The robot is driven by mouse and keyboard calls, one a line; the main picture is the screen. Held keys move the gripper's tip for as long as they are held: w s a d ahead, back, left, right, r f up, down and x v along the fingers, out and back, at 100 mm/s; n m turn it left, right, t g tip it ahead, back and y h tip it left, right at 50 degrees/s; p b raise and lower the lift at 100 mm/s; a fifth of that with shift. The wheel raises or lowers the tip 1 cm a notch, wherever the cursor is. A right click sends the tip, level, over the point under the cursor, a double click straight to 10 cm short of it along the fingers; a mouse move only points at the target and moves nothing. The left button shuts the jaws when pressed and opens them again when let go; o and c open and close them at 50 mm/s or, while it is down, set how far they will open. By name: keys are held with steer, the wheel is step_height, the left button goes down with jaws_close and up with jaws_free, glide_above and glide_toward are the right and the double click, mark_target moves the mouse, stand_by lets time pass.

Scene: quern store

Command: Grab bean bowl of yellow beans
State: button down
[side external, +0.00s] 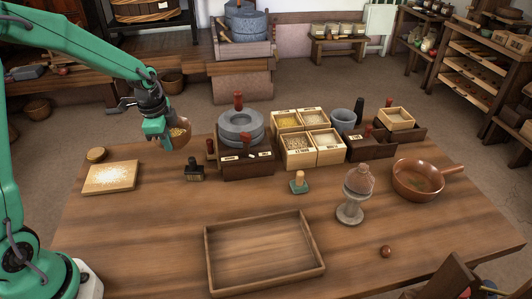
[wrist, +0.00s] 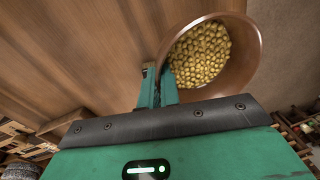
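The brown bean bowl (side external: 182,142) is at the left in the side view, off the table at the end of my arm. In the wrist view the bowl (wrist: 246,52) fills the upper right and shows its round mouth. Yellow beans (wrist: 200,54) lie inside it. My gripper (side external: 166,142) is at the bowl's left side. In the wrist view the gripper (wrist: 161,74) has its green fingers closed about the bowl's near left wall. The bowl looks tilted.
An empty wooden tray (side external: 264,284) lies at the front. A quern (side external: 241,128) and boxes of grain (side external: 299,159) stand behind it. A pale board (side external: 110,177) lies at left. A glass-topped stand (side external: 350,212) and a handled pan (side external: 405,190) are at right.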

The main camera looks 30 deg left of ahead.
steer(key=s+d+r, duration=0.1)
steer(key=d+r, duration=0.2)
steer(key=d, duration=0.3)
steer(key=shift+s+r, duration=0.15)
steer(key=shift+r, duration=0.25)
steer(key=shift+d, duration=0.15)
